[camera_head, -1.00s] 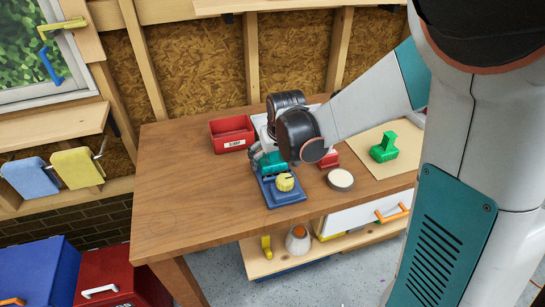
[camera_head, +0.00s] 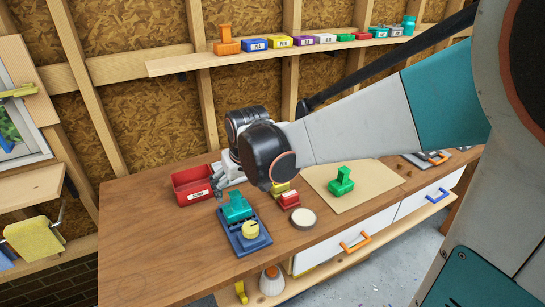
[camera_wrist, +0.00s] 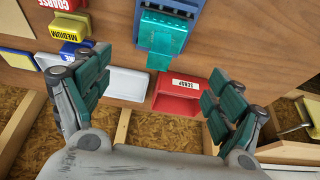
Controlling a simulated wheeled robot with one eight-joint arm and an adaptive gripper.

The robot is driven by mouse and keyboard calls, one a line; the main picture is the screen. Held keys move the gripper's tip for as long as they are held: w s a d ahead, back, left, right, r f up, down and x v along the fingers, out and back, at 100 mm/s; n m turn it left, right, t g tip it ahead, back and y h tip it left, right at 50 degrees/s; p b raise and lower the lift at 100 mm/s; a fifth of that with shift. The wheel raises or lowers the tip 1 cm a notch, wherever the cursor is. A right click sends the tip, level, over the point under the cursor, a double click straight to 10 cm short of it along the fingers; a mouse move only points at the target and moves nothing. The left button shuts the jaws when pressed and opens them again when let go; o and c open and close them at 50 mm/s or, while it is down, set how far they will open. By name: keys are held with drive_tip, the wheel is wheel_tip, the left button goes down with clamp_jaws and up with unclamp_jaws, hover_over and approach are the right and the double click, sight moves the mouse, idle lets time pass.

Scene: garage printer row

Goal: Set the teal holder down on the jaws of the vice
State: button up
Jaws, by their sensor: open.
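The teal holder (camera_head: 236,208) stands upright on the blue vice (camera_head: 246,243) near the front of the bench, at the end of the vice away from its yellow knob. In the wrist view the teal holder (camera_wrist: 163,36) rests at the blue vice (camera_wrist: 146,40), in from the top edge. Its exact seating on the jaws is hard to tell. My gripper (camera_head: 216,184) is behind the holder, apart from it. In the wrist view my gripper (camera_wrist: 160,92) has its fingers spread wide with nothing between them touching either finger.
A red scrap bin (camera_head: 188,188) stands left of my gripper. Small red (camera_head: 290,200) and yellow blocks, a round pale disc (camera_head: 303,218) and a green holder (camera_head: 341,182) on a tan board (camera_head: 380,182) lie to the right. The bench's left front is clear.

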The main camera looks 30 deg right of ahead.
drive_tip(key=s+r+t, duration=0.1)
drive_tip(key=s+r, duration=0.2)
drive_tip(key=s, duration=0.6)
drive_tip(key=s+r+t, duration=0.1)
drive_tip(key=s+r, duration=0.2)
drive_tip(key=s, duration=0.6)
drive_tip(key=shift+s+t, duration=0.3)
drive_tip(key=shift+s, duration=0.1)
idle(0.3)
